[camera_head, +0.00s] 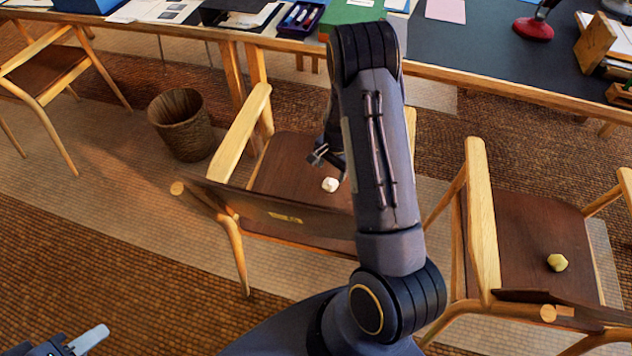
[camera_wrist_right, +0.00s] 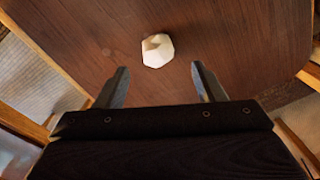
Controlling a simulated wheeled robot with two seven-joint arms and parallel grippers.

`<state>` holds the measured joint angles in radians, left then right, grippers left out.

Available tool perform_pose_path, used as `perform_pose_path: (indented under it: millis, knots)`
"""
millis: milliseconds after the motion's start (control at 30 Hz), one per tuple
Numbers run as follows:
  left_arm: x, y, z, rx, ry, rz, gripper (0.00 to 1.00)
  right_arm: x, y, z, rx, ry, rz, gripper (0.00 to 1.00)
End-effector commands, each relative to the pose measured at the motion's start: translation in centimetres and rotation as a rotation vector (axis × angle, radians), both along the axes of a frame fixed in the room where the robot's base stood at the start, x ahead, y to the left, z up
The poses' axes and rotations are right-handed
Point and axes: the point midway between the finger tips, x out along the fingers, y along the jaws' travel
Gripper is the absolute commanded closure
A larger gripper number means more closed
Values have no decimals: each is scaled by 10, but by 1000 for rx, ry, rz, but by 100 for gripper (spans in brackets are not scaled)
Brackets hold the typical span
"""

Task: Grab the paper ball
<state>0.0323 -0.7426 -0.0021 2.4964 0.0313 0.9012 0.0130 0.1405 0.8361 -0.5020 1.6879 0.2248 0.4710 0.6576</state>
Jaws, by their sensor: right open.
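A white, faceted paper ball (camera_head: 330,185) lies on the brown seat of the middle chair (camera_head: 285,170). The same ball (camera_wrist_right: 157,50) shows in the right wrist view, just beyond the fingertips and near the middle of the gap. My right gripper (camera_head: 322,156) is open and empty above the seat, apart from the ball; it also shows in the right wrist view (camera_wrist_right: 160,70). My right arm hides part of the chair. My left gripper (camera_head: 82,343) shows only in part at the bottom left corner, with a single pale finger visible.
A yellowish crumpled ball (camera_head: 557,262) lies on the right chair (camera_head: 520,235). The middle chair's backrest (camera_head: 270,213) and wooden armrest (camera_head: 240,135) border its seat. A desk (camera_head: 470,60) with several items stands behind. A wicker basket (camera_head: 182,125) stands at the left.

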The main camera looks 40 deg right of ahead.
Motion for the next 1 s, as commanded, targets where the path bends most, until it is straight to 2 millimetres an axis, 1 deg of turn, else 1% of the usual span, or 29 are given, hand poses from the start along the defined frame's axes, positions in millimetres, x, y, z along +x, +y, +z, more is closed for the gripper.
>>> perform_pose_path:
  millis: [33,233,433,567,767,800,867,1000]
  knots:
    - [0,0,-2,0,0,0,64,0,0,-8,0,2,0,37]
    - [0,0,-6,0,0,0,64,0,4,-30,2,2,2,37]
    - [0,0,-12,0,0,0,64,-1,9,-60,2,2,2,37]
    - [0,0,-13,0,0,0,64,1,9,-69,3,1,3,37]
    - [0,0,-12,0,0,0,64,1,9,-69,2,-1,3,37]
    - [0,0,-12,0,0,0,64,1,9,-69,2,-1,3,39]
    - [0,0,-12,0,0,0,64,1,9,-69,3,0,3,46]
    - [0,0,-12,0,0,0,64,1,9,-69,3,0,3,65]
